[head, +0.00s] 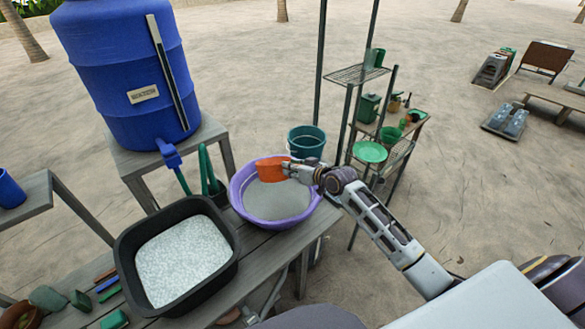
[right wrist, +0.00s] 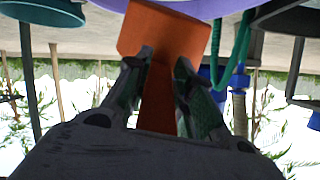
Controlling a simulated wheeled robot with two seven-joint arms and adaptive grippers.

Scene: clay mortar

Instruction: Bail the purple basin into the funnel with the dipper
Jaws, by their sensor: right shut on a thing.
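The purple basin (head: 236,197) stands on the wooden bench and holds a grey, flat-surfaced content. My right gripper (head: 296,172) is shut on the orange dipper (head: 271,169), whose cup is over the far part of the basin. In the right wrist view, the dipper (right wrist: 165,32) rises between the two fingers (right wrist: 160,90) of the gripper. I cannot tell whether the dipper touches the content or what is inside it. A round green dish-like thing (head: 370,152) is on the shelf rack; I cannot tell whether it is the funnel. My left gripper is not in view.
A black tub (head: 128,262) of white granules stands left of the basin. A blue barrel (head: 125,75) with a tap stands behind, and a teal bucket (head: 307,140) beyond the basin. A metal shelf rack (head: 358,74) stands at right. Small tools lie at the bench's left end.

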